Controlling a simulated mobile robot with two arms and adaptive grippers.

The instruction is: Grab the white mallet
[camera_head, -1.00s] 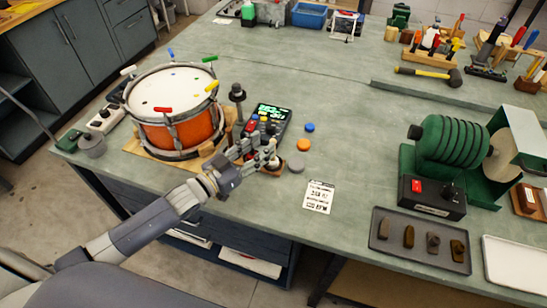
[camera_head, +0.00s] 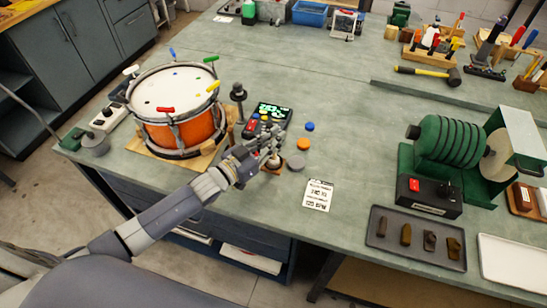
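My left gripper (camera_head: 268,142) reaches in from the left, just right of the drum and over the front of a dark electronic pad. Its fingers surround or overlap a small pale, upright thing (camera_head: 273,161) on a brownish base; this may be the white mallet, but the fingers hide most of it. I cannot tell whether they touch or grip it. A white-headed piece (camera_head: 131,70) also shows at the drum's left rim. My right gripper is not in view.
The orange drum (camera_head: 176,118) stands close left of the gripper. The dark pad (camera_head: 272,113) with a lit screen lies behind it. Orange, blue and grey discs (camera_head: 303,143) lie to its right. A printed card (camera_head: 318,195) lies in front right, with clear bench around it.

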